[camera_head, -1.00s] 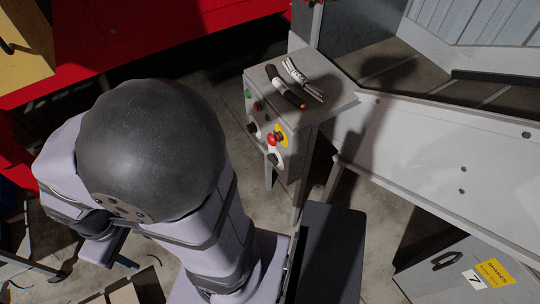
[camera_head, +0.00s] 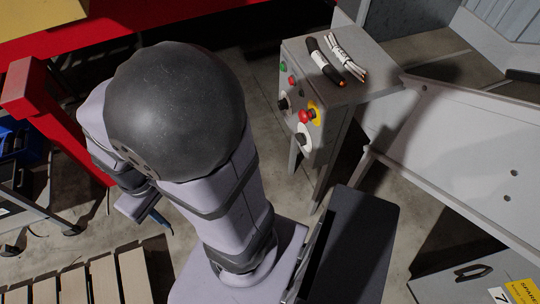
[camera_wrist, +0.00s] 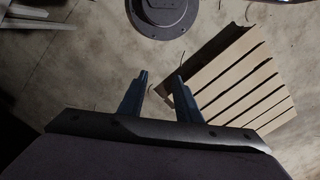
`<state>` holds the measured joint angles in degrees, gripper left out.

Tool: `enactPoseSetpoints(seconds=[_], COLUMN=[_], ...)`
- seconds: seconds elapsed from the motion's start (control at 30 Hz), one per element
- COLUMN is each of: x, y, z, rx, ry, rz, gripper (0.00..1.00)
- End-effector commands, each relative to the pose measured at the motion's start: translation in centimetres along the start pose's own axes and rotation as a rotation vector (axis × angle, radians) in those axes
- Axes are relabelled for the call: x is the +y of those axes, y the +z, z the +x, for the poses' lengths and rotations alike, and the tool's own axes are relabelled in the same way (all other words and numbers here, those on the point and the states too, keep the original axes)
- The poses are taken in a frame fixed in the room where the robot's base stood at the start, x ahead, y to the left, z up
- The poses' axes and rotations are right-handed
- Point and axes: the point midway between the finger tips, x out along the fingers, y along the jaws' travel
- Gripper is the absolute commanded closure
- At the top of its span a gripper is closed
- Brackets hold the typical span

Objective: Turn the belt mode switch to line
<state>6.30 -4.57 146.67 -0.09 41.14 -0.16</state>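A grey control box (camera_head: 318,92) stands right of my arm in the head view. Its front panel carries a green button, a small red button, a red mushroom button (camera_head: 306,116) on yellow, and two black knobs on white discs, an upper one (camera_head: 283,103) and a lower one (camera_head: 301,139). I cannot read which knob is the belt mode switch or its setting. My gripper (camera_wrist: 160,77) is open and empty in the wrist view, pointing at the floor. It is well left of the box, and mostly hidden behind my arm in the head view.
A sloping grey chute (camera_head: 455,145) is at the right. A slatted pallet (camera_head: 95,280) lies lower left, also in the wrist view (camera_wrist: 240,85). Red structures stand at left.

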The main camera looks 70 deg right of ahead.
Motion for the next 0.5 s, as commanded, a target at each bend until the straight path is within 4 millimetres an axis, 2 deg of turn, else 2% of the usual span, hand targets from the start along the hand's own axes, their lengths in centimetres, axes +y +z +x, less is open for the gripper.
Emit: enactPoseSetpoints(seconds=[0.03,0.37,0.5], x=[0.6,3.8,5.9], y=[0.3,2.5,3.2], z=[3.8,17.4,23.1], rx=[-0.031,-0.208,-0.280], ry=[-0.002,-0.027,-0.015], rz=[0.029,0.191,0.210], gripper=[0.69,0.69,0.69])
